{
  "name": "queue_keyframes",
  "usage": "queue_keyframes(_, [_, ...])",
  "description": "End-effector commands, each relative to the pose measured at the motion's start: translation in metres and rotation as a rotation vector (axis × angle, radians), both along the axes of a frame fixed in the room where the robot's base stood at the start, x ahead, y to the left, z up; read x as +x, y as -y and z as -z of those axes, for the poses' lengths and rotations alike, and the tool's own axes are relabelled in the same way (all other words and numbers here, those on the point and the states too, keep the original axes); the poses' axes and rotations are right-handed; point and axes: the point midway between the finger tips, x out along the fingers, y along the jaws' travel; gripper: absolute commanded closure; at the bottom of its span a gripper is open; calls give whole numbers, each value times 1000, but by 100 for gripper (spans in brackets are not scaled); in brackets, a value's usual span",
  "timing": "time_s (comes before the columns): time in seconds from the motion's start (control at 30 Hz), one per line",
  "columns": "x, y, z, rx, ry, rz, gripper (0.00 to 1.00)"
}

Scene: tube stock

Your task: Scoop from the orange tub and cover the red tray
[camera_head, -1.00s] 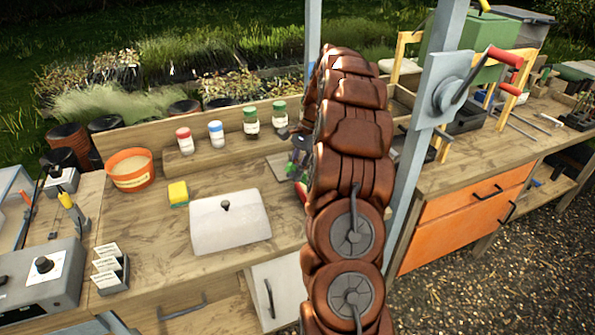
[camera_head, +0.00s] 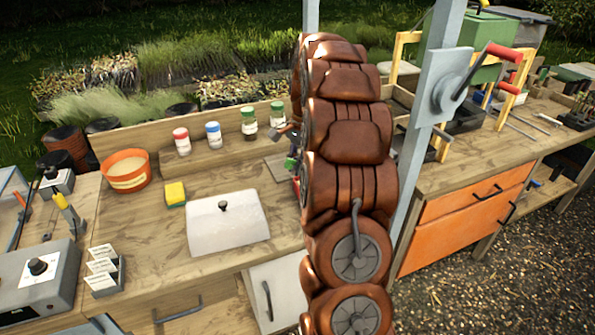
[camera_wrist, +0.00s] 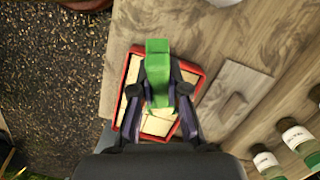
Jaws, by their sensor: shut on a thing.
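The orange tub (camera_head: 126,172) stands at the back left of the bench in the head view, with pale material inside. The red tray (camera_wrist: 197,80) lies below my gripper in the wrist view, with several pale flat pieces (camera_wrist: 158,124) in it. My gripper (camera_wrist: 160,93) is shut on a green tool (camera_wrist: 158,62), seen from above over the tray. I cannot tell whether the tool touches the tray, and its lower end is hidden. In the head view my arm hides most of the gripper and tray.
A white lidded box (camera_head: 228,226) and a yellow sponge (camera_head: 176,194) lie between the tub and my arm. Jars with red, blue and green caps (camera_head: 249,124) stand along the back. A wooden float (camera_wrist: 235,103) lies right of the tray. A blue-grey post (camera_head: 425,120) stands right of my arm.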

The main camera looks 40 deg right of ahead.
Motion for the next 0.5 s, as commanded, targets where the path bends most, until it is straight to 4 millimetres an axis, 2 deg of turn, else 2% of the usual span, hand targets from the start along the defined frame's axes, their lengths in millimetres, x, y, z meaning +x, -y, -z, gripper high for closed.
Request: queue_keyframes(0.5, [0,0,-20,-362,18,-1,100])
